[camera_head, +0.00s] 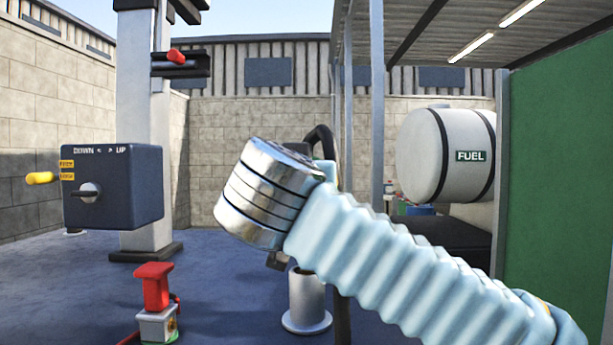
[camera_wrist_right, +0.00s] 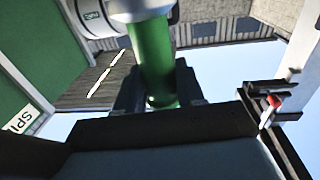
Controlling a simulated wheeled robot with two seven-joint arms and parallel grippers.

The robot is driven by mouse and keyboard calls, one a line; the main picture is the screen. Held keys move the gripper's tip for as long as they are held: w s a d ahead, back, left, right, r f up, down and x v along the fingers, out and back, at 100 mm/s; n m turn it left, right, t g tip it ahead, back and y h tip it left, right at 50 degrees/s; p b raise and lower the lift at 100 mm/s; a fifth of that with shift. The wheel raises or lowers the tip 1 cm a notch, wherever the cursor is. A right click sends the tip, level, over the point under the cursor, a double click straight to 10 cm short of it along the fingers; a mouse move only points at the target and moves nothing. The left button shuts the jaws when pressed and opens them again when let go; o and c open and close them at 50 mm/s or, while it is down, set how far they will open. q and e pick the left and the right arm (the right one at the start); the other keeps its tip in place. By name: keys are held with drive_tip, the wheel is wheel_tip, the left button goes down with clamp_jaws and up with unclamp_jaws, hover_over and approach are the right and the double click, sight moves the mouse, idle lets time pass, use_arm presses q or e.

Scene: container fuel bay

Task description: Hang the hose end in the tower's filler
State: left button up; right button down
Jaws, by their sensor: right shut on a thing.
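The white tower (camera_head: 138,110) stands at the left back in the head view. It carries a dark bracket (camera_head: 180,68) with a red-tipped part (camera_head: 176,56); I cannot tell whether this is the filler. In the right wrist view my right gripper (camera_wrist_right: 158,98) is shut on a green, tube-like piece with a pale collar (camera_wrist_right: 153,60), seemingly the hose end. The red-tipped bracket also shows there at right (camera_wrist_right: 272,104), apart from the held piece. In the head view my chrome wrist hides the right jaws; a black hose (camera_head: 322,142) loops behind it. My left gripper is not in view.
A dark blue control box (camera_head: 112,190) marked DOWN and UP stands at left, with a knob and yellow handle. Below is a red-topped device (camera_head: 154,288). A grey post (camera_head: 306,300) stands behind my arm. A white FUEL tank (camera_head: 440,152) and green panel (camera_head: 555,170) are at right.

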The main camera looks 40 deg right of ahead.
drive_tip(key=shift+f+b, duration=0.65)
drive_tip(key=shift+f, duration=0.95)
drive_tip(key=shift+f+b, duration=0.85)
drive_tip(key=shift+f, duration=0.6)
drive_tip(key=c, duration=0.6)
unclamp_jaws()
